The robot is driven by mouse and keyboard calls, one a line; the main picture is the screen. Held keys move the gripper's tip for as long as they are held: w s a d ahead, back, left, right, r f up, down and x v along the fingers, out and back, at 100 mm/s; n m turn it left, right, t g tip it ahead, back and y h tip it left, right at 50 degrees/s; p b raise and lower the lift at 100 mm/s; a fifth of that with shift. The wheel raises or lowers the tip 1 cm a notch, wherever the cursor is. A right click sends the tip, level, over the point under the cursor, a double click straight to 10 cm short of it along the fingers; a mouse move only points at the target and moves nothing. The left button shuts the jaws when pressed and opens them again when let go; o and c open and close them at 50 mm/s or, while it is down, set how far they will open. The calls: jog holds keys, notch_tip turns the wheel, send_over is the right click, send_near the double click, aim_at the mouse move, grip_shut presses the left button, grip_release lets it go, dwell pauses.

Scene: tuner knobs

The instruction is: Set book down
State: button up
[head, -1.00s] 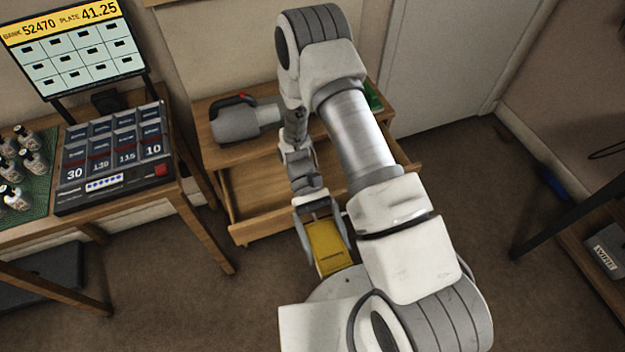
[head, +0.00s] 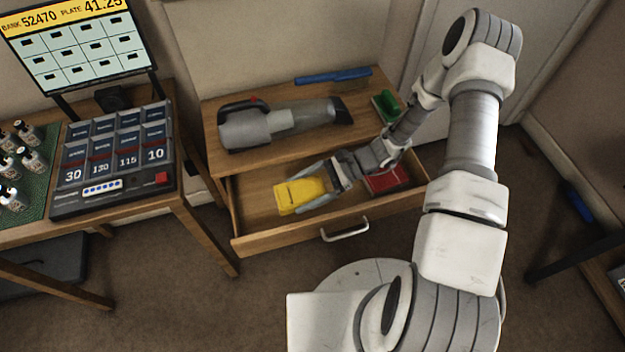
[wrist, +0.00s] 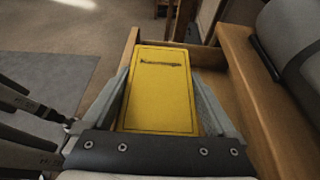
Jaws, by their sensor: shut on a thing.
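The yellow book (head: 297,196) is between the fingers of my gripper (head: 318,187), over the left part of the open drawer (head: 262,228). In the wrist view the yellow book (wrist: 160,88) lies flat between both fingers of my gripper (wrist: 162,105), its cover facing the camera. My gripper is shut on it. I cannot tell whether the book touches the drawer floor. A red book or box (head: 388,179) lies in the right part of the drawer, partly hidden by my arm.
A grey handheld vacuum (head: 270,125), a blue bar-shaped item (head: 333,76) and a green item (head: 386,106) lie on the wooden top above the drawer. A table with a numbered console (head: 115,158) stands to the left.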

jog(key=b, duration=0.3)
send_over(265, 207)
notch_tip(265, 207, down, 7)
jog(key=shift+w+a+f, duration=0.1)
jog(key=shift+f+b, duration=0.6)
jog(key=shift+f, duration=1.25)
jog(key=shift+f, duration=0.25)
jog(key=o, duration=1.2)
jog(key=shift+r, duration=0.1)
